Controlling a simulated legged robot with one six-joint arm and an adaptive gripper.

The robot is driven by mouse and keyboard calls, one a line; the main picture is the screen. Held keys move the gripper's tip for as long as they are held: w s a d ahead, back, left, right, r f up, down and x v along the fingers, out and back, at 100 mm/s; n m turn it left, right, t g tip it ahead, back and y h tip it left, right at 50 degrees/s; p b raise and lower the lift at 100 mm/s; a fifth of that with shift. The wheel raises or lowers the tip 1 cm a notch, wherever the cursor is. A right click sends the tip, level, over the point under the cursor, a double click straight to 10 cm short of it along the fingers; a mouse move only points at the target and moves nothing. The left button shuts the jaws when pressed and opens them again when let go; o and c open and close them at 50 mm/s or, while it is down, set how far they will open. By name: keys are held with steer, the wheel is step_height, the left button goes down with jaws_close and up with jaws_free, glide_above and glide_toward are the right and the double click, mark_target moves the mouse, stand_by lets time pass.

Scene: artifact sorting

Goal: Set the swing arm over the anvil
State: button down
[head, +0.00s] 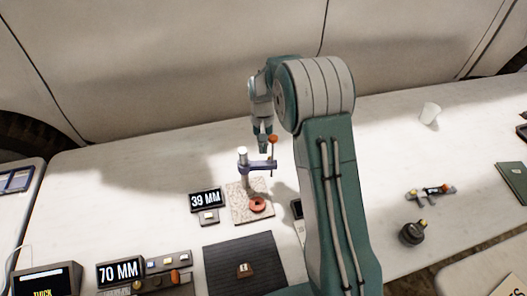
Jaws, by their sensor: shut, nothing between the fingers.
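The swing arm (261,165) is a dark blue bar on an upright metal post (243,156) that stands on a speckled stone-like base (238,203). An orange ball knob (273,139) tops a thin rod at the bar's right end. A red ring-shaped piece (257,204), possibly the anvil, sits on the front of the base, below the bar. My gripper (264,149) points down just behind and above the bar, close to the knob. It is shut and looks empty. Whether it touches the bar or knob I cannot tell.
A "39 MM" display (206,199) stands left of the base. A dark mat (242,268) with a small brown piece lies in front. A "70 MM" display (121,271) is at front left. A white cup (430,113) and a dark round object (412,234) stand to the right.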

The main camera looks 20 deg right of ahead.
mark_target(266, 161)
steer(key=shift+s+a, duration=0.2)
steer(key=shift+s, duration=0.65)
steer(key=shift+s+d+m, duration=0.1)
steer(key=shift+s+m, duration=0.25)
steer(key=shift+m, duration=0.15)
steer(key=shift+s+m+y, duration=0.4)
steer(key=shift+s+m, duration=0.45)
steer(key=shift+m, duration=0.55)
steer(key=s+a+m+t+y, duration=0.1)
steer(key=s+m, duration=0.4)
steer(key=m, duration=0.6)
steer(key=a+t, duration=0.1)
steer(key=a, duration=0.1)
steer(key=shift+s+a+t, duration=0.3)
steer(key=shift+s+a, duration=0.1)
steer(key=shift+a, duration=0.1)
